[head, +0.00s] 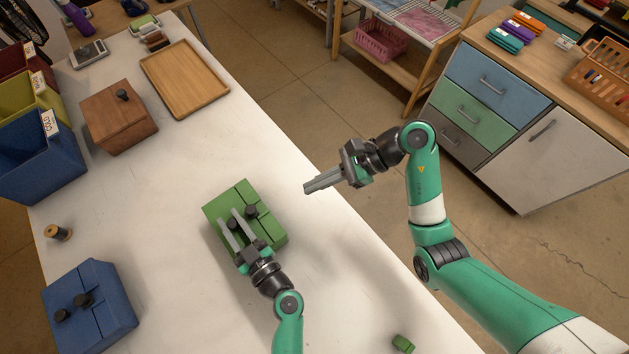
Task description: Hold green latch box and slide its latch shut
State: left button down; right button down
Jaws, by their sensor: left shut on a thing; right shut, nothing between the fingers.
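The green latch box (270,230) sits on the white table with two dark knobs on its top. My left gripper (231,217) is over the box from the front, its fingers on either side of one knob (233,224) and shut on it. The other knob (251,211) stands just to the right of the fingers. The latch is partly hidden, so its position is unclear. My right gripper (307,188) is shut and empty, in the air to the right of the box and apart from it.
A blue box (105,300) with two dark knobs is at front left, near a spool (58,232). A brown box (115,125), wooden tray (185,80) and bins (40,160) stand farther back. A small green piece (403,343) lies at front right. The table around the green box is clear.

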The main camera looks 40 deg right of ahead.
dwell(0.3)
pick_arm(q)
jog(key=c, duration=0.5)
grip_release()
